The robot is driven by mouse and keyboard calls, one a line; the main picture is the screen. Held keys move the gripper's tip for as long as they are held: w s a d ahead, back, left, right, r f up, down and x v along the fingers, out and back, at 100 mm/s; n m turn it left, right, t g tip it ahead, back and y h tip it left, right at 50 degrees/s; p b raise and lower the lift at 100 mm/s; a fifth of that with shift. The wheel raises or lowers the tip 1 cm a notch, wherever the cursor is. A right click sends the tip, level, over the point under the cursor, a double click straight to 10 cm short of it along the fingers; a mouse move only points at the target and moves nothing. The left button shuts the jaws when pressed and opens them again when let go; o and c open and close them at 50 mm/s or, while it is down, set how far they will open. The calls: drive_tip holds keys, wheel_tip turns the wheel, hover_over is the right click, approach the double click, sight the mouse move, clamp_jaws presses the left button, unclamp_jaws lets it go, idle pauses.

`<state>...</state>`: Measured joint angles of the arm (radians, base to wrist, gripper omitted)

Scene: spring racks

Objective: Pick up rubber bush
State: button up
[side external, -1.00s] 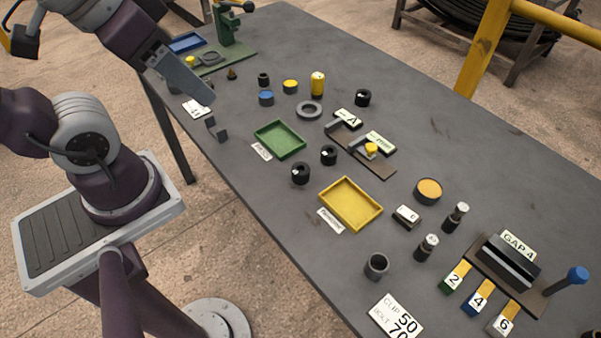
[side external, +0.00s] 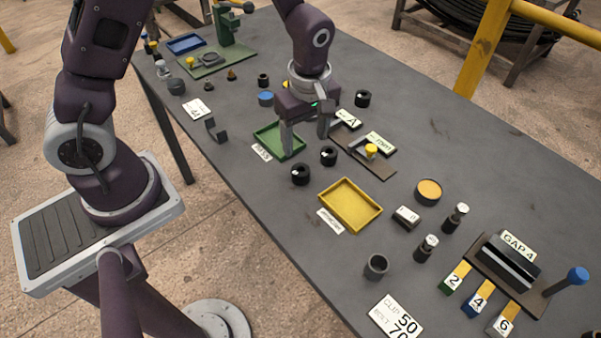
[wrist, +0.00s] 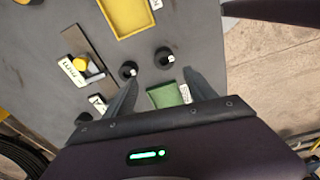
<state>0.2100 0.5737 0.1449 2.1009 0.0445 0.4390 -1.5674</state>
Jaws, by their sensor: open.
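Two short black cylinders with pale marks, which look like rubber bushes, stand between the green and yellow trays. One black bush (side external: 300,174) is nearer the table's front edge; the other black bush (side external: 328,155) is nearer the rail fixture. Both show in the wrist view, the first (wrist: 164,58) on the right and the second (wrist: 128,70) on the left. My gripper (side external: 306,142) points down, open and empty, over the green tray's side of the pair. In the wrist view its fingertips (wrist: 161,80) straddle bare table just short of the bushes.
The green tray (side external: 267,151) is partly hidden by my gripper. A yellow tray (side external: 378,212), a rail fixture (side external: 380,170) with a yellow piece and another black ring (side external: 362,98) lie around. The gap gauge block (side external: 497,262) stands at right.

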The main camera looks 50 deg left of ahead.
sight(300, 170)
drive_tip(key=shift+n, duration=0.8)
drive_tip(key=f, duration=1.1)
drive_tip(key=shift+s+a, duration=0.3)
drive_tip(key=shift+a, duration=0.1)
clamp_jaws()
